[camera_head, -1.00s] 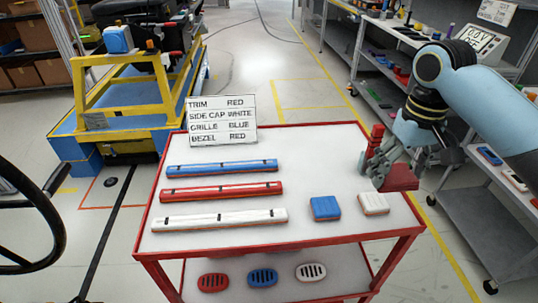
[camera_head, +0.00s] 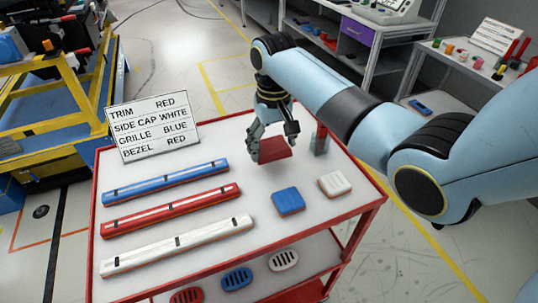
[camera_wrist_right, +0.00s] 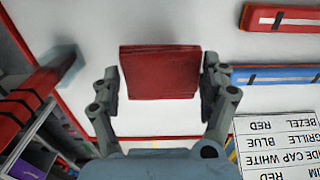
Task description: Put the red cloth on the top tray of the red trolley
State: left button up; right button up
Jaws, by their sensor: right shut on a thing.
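The red cloth (camera_head: 276,149), a folded red square, is held in my right gripper (camera_head: 272,146) over the far part of the red trolley's top tray (camera_head: 222,151). In the right wrist view the cloth (camera_wrist_right: 160,73) sits between the two fingers of the right gripper (camera_wrist_right: 160,82), with the white tray surface behind it. The gap between cloth and tray is hard to judge. My left gripper is not in view.
Bare tray surrounds the cloth.

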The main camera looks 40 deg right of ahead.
aim_at(271, 147)
notch_tip(271, 147, down, 4)
jog(key=shift+a+r, duration=0.1)
jog(key=shift+a, duration=0.05)
jog(key=shift+w+f, duration=0.1)
jog(key=shift+f, duration=0.15)
jog(key=o, duration=1)
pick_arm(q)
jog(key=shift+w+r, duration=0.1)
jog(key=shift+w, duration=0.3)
pick_arm(e)
notch_tip(271, 147, up, 12)
jog(key=shift+r, duration=0.1)
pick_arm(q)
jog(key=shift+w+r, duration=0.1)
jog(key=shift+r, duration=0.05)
